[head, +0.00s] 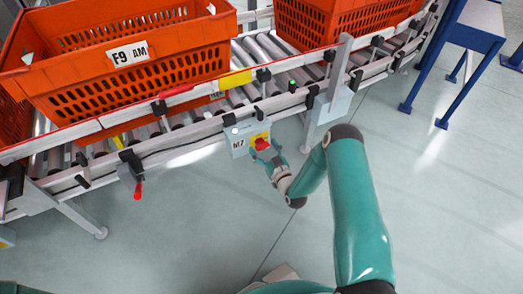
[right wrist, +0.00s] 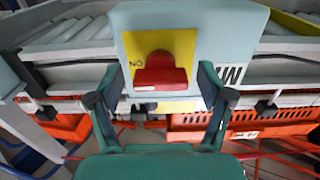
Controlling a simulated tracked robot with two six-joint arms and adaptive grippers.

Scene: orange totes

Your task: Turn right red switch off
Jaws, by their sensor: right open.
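The right red switch (head: 262,144) sits on the yellow plate of a grey box marked M7 (head: 236,140), fixed to the conveyor's near rail. In the right wrist view the red switch (right wrist: 161,72) shows close up on its yellow plate (right wrist: 180,42). Its knob lies wide across the plate, and lettering reading "ON" upside down is to its left. My right gripper (right wrist: 161,80) is open, with one finger on each side of the knob and visible gaps to it. In the head view my right gripper (head: 268,157) is at the switch and partly covers it. My left gripper is out of view.
A red-handled part (head: 138,189) hangs from the rail at left. A blue stand (head: 470,40) is at upper right. The floor in front is clear.

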